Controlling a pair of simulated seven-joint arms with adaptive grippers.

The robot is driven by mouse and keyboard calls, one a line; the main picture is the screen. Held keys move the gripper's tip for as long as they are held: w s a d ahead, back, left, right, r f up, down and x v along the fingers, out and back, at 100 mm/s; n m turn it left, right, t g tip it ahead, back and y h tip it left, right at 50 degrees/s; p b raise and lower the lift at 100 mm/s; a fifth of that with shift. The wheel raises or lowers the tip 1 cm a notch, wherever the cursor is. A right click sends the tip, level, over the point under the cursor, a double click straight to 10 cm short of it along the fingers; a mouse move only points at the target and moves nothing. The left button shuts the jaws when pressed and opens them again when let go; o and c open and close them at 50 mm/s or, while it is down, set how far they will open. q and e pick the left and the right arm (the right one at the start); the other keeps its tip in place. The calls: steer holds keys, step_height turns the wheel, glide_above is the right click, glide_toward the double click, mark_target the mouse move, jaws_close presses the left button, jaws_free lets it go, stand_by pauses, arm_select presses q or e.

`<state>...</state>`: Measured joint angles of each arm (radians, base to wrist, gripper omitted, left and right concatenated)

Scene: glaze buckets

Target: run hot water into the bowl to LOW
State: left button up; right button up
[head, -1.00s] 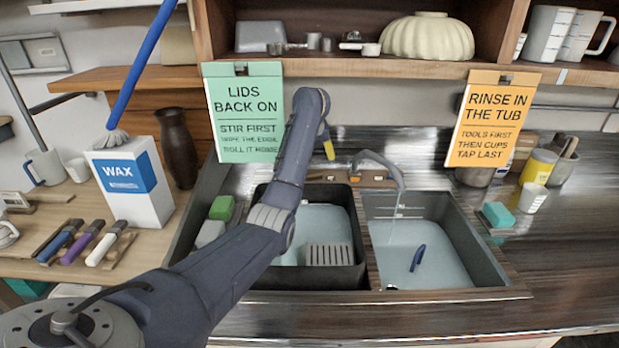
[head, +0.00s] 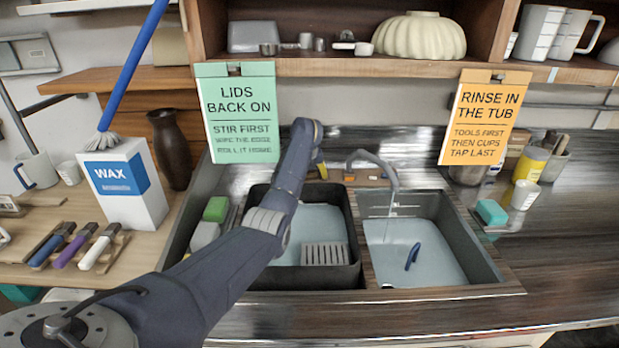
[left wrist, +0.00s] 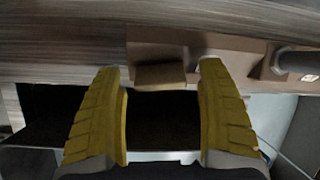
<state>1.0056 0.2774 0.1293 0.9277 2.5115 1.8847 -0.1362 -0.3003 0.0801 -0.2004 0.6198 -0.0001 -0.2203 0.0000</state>
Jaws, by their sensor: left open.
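The bowl is probably the right sink basin (head: 468,262); it holds pale blue water and a small dark blue curved object (head: 412,257). The grey tap (head: 378,160) arches over it, and a thin stream falls from its spout. I can make out no LOW mark. My left gripper (head: 322,170) is behind the left basin, left of the tap, mostly hidden by my arm. In the left wrist view its yellow fingers (left wrist: 160,68) are apart, with a small tan block (left wrist: 161,75) between or just beyond the tips; contact is unclear. My right gripper is out of view.
A black tub (head: 352,240) with water and a grey slotted piece (head: 325,254) fills the left basin. A green sponge (head: 216,209) lies at its left. The two signs, green (head: 236,115) and orange (head: 484,118), hang behind.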

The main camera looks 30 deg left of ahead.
arm_select(q)
steer(key=shift+w+f, duration=0.15)
steer(key=shift+f, duration=0.15)
steer(key=shift+f, duration=0.1)
steer(key=c, duration=1.4)
